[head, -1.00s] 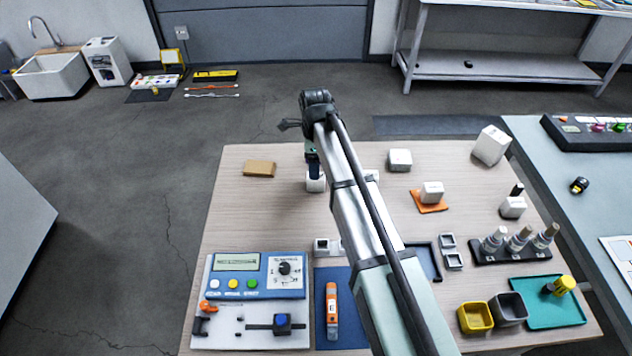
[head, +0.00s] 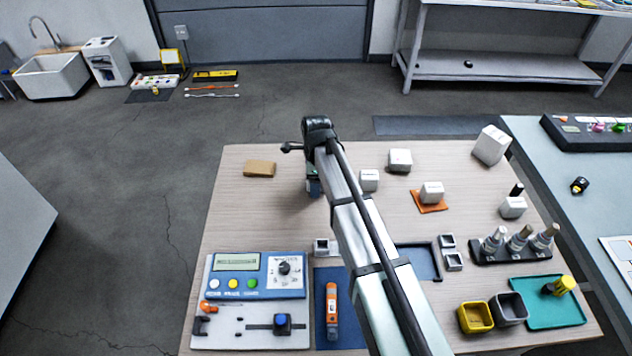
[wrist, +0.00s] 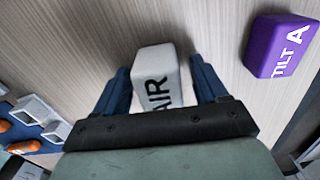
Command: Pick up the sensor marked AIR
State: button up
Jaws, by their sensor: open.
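The white sensor marked AIR (wrist: 158,75) sits between the two blue fingers of my gripper (wrist: 158,68) in the wrist view. The fingers are open, one on each side of it, and some gap shows at the right finger. Part of the lettering is hidden by the gripper's dark edge. In the head view my gripper (head: 313,187) is low over the table's left-middle part, and it hides the AIR sensor there.
A purple block marked TILT A (wrist: 280,45) lies to the right in the wrist view. A white cube (head: 369,180) stands just right of my gripper in the head view. A cardboard block (head: 259,168) lies to the left. Small grey-white sockets (head: 322,247) are nearer the front.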

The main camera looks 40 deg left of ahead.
jog(key=c, duration=1.1)
